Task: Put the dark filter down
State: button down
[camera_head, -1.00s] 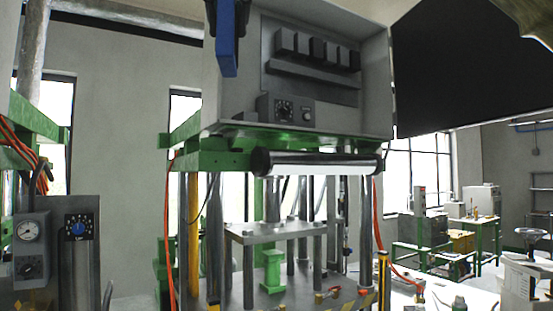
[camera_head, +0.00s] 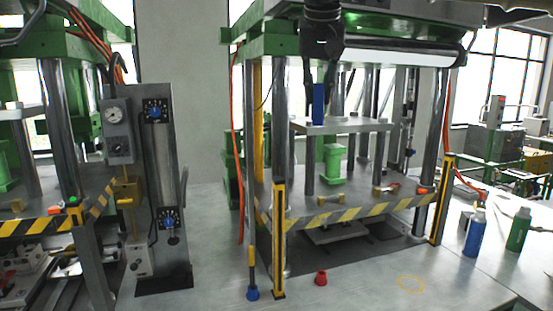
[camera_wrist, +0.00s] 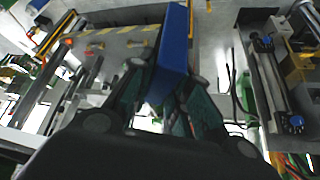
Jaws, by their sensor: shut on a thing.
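The dark filter looks like a dark blue upright block (camera_head: 318,112), and in the wrist view it is a long blue block (camera_wrist: 174,55). My gripper (camera_head: 320,90) is shut on it and points down in front of the press. In the wrist view the fingers (camera_wrist: 170,95) lie on both sides of the block. In the head view the block's lower end overlaps the raised grey plate; I cannot tell whether it touches it.
The press has steel columns, a green block (camera_head: 332,158) and a yellow-black striped edge (camera_head: 350,212). Blue (camera_head: 475,232) and green (camera_head: 518,230) bottles stand at right. A red cap (camera_head: 321,278) and yellow ring mark (camera_head: 410,284) are on the front table, which is mostly clear.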

notch_tip(320, 180, down, 30)
jog(key=w+d+r+n+y+b, duration=0.1)
jog(key=w+d+n+y+b, duration=0.1)
jog(key=w+n, duration=0.15)
jog(key=s+f+n+g+y+b, duration=0.1)
jog(key=s+f+n, duration=0.1)
jog(key=s+f, duration=0.55)
jog(key=s+f+n+y+b, duration=0.15)
jog(key=s+f, duration=0.25)
jog(key=f, duration=0.7)
jog(key=s+f+n+g, duration=0.1)
jog(key=s+f+n, duration=0.1)
jog(key=s+f, duration=0.55)
jog(key=shift+w+a+f+p, duration=0.1)
jog(key=shift+w+a+f, duration=1.05)
jog(key=shift+w+a, duration=0.8)
jog(key=shift+w+a+f+p, duration=0.1)
jog(key=shift+w+a+f, duration=1.25)
jog(key=shift+w, duration=1.05)
jog(key=shift+w+a+f+p, duration=0.1)
jog(key=shift+w+a+f, duration=0.8)
jog(key=shift+w+a, duration=1.2)
jog(key=shift+d, duration=0.1)
